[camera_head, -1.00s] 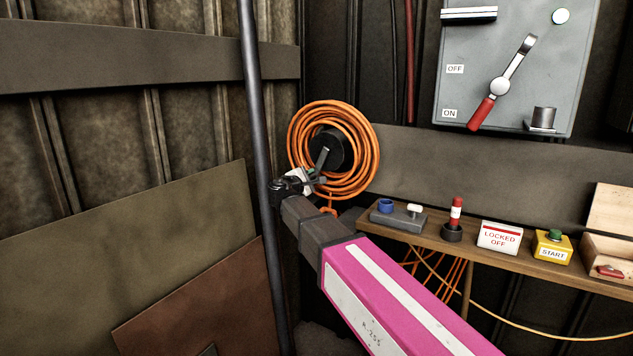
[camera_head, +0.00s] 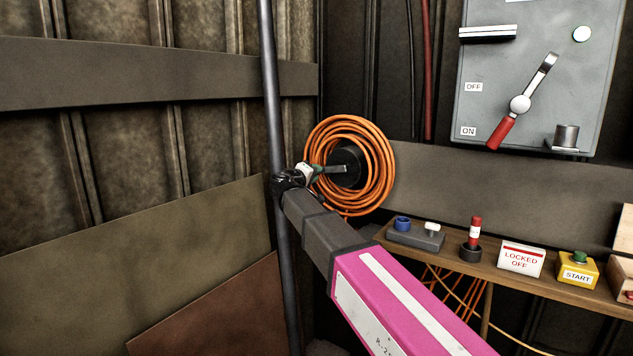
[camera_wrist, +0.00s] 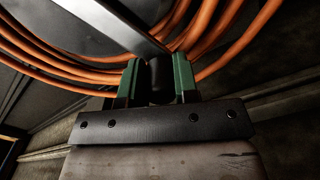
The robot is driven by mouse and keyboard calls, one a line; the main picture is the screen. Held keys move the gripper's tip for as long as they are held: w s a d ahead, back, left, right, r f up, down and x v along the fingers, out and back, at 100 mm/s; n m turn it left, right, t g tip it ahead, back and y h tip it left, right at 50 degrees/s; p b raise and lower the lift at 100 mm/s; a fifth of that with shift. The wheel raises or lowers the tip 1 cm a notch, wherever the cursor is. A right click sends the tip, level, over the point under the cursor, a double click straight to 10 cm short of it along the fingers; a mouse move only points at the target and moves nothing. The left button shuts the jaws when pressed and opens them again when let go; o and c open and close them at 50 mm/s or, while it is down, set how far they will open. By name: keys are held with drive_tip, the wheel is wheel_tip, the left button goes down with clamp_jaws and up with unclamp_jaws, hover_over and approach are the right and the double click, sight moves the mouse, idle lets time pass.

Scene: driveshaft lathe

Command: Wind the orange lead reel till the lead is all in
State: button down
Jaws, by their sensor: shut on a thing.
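The orange lead reel (camera_head: 378,190) is on the wall in the corner, with orange lead coiled around its black hub (camera_head: 350,167). A flat grey crank arm (camera_head: 330,169) reaches left from the hub; it also crosses the top of the wrist view (camera_wrist: 112,24). My gripper (camera_head: 313,171) is at the outer end of the crank, at the left side of the coils. In the wrist view its green-lined jaws (camera_wrist: 158,80) are shut on the dark crank handle (camera_wrist: 156,75). Several orange loops pass behind the jaws. Some orange lead (camera_head: 437,281) shows under the shelf.
A dark vertical pole (camera_head: 271,95) stands just left of my gripper. A wooden shelf (camera_head: 505,265) at right holds a grey block, a red-and-white post, a "LOCKED OFF" sign and a yellow START button. A grey switch box (camera_head: 560,85) hangs above. Boards lean at left.

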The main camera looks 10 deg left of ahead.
sight(328, 147)
wheel_tip(328, 147, up, 3)
drive_tip(key=m, duration=0.3)
drive_tip(key=shift+a+m, duration=0.1)
drive_tip(key=shift+m, duration=0.3)
drive_tip(key=r+m, duration=0.2)
drive_tip(key=shift+s+d+r+m, duration=0.1)
drive_tip(key=shift+d+m, duration=0.2)
drive_tip(key=shift+m, duration=0.1)
drive_tip(key=m, duration=0.1)
drive_tip(key=r+m, duration=0.1)
drive_tip(key=d+r+m, duration=0.1)
drive_tip(key=shift+s+r, duration=0.1)
drive_tip(key=shift+s, duration=0.15)
drive_tip(key=shift+s+d+r+m, duration=0.25)
drive_tip(key=shift+d+r+m, duration=0.45)
drive_tip(key=shift+m, duration=0.6)
drive_tip(key=c, duration=0.9)
unclamp_jaws()
drive_tip(key=shift+o, duration=0.2)
drive_tip(key=v, duration=1)
drive_tip(key=shift+s+a, duration=0.2)
drive_tip(key=shift+s, duration=0.15)
